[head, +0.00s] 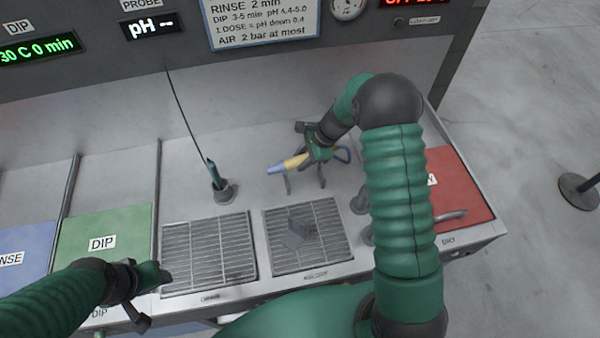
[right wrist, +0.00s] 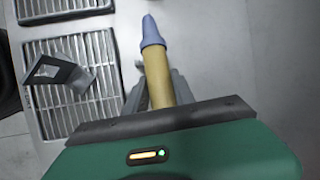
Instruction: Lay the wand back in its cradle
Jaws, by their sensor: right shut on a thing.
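The wand (head: 294,162), yellow with a blue nozzle, is held by my right gripper (head: 318,150), which is shut on its rear part. In the right wrist view, the wand (right wrist: 157,75) points away from the gripper. My left gripper (head: 150,296) is open and empty near the front edge, left of the grates.
Two metal grates (head: 208,252) lie in the counter; the right one bears a bent metal piece (head: 298,232), also in the right wrist view (right wrist: 58,76). A probe (head: 213,175) stands in a holder. Green DIP (head: 125,225) and red DRY (head: 458,188) covers flank them.

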